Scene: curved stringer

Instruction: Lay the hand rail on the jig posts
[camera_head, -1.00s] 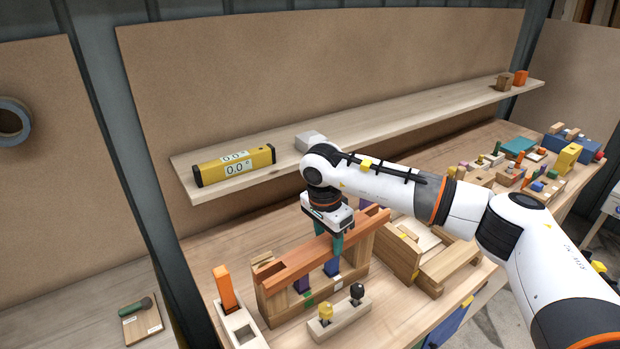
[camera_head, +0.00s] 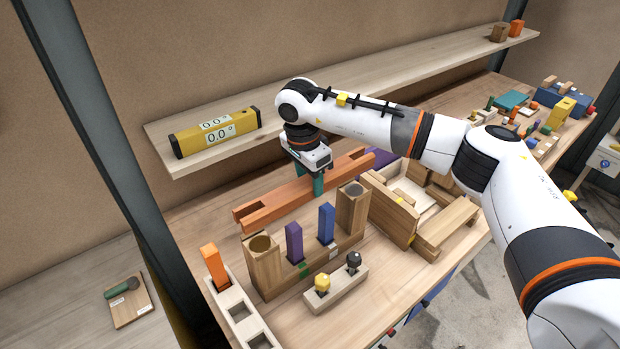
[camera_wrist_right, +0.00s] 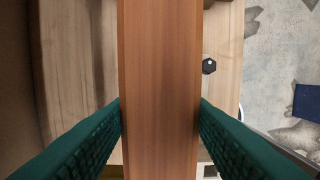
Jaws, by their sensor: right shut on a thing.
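The hand rail (camera_head: 272,207) is a long reddish-brown bar. My right gripper (camera_head: 312,186) is shut on it near its middle, and in the right wrist view the green fingers press both sides of the rail (camera_wrist_right: 160,60). The rail is behind the jig, apart from the posts in the picture; I cannot tell its exact height above the bench. The jig has a left wooden post (camera_head: 263,272) and a right wooden post (camera_head: 351,212), both with hollowed tops. A purple block (camera_head: 294,243) and a blue block (camera_head: 326,224) stand between them. My left gripper is not in view.
A small block with yellow and black knobs (camera_head: 337,289) stands in front of the jig. A holder with an orange piece (camera_head: 214,265) is at left, wooden frames (camera_head: 420,215) at right. A shelf (camera_head: 380,80) with a yellow level (camera_head: 215,132) runs behind.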

